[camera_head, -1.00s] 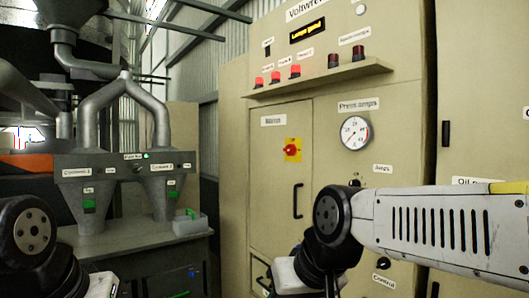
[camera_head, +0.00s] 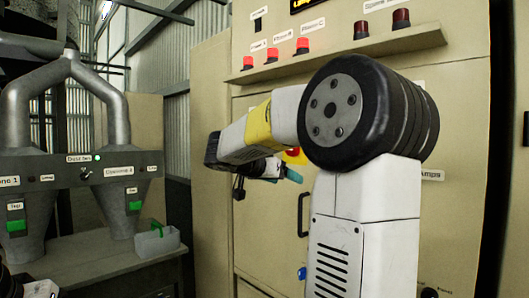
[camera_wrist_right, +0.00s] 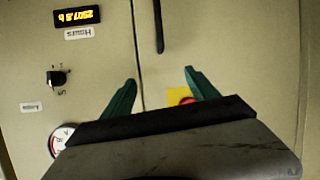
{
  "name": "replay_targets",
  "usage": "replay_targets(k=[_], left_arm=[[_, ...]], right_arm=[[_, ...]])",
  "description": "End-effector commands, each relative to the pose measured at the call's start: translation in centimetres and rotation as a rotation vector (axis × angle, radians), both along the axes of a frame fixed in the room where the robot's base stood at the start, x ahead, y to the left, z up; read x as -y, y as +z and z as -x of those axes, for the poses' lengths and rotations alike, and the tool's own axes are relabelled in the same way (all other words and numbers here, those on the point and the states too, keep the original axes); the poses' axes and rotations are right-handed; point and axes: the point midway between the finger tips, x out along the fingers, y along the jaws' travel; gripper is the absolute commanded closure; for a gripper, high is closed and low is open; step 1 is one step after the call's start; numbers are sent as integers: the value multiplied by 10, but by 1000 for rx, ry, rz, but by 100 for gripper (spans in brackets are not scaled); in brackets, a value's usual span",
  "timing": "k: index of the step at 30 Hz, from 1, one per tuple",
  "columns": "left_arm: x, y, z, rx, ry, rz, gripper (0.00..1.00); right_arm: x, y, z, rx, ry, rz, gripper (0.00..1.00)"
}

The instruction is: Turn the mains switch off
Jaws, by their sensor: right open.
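The mains switch is a red knob on a yellow plate on the cabinet door. In the head view my right arm hides most of it, and only a bit of the red and yellow switch (camera_head: 294,154) shows. In the right wrist view the switch (camera_wrist_right: 179,96) shows between the fingers, nearer one finger, its lower part hidden by the gripper body. My right gripper (camera_wrist_right: 161,80) is open and empty, its two teal fingers pointing along the cabinet front. In the head view the right gripper (camera_head: 290,174) shows beside the switch. My left gripper is out of view.
The door handle (camera_head: 302,213) is below the switch. A shelf (camera_head: 335,61) with red lamps juts out above. The wrist view shows a black selector knob (camera_wrist_right: 57,78), a lit display (camera_wrist_right: 77,16) and a gauge (camera_wrist_right: 60,137). A cyclone machine (camera_head: 85,175) stands left.

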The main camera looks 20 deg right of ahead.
Motion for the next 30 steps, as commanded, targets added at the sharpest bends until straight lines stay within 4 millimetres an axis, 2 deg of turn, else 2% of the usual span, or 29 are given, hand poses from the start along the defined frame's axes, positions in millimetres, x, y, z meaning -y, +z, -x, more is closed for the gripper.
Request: replay_targets(k=[1,3,6,9,13,24,30], left_arm=[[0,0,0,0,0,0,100],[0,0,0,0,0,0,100],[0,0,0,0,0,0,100],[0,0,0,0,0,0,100],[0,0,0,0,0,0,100],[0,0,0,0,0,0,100],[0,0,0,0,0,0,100]], right_arm=[[3,15,-22,91,-31,50,31],[4,37,-44,221,-59,106,31],[3,58,-65,354,-73,156,31],[3,69,-75,428,-75,179,31],[14,72,-82,450,-78,187,31],[62,71,-107,447,-76,184,31],[71,72,-111,447,-75,185,31]])
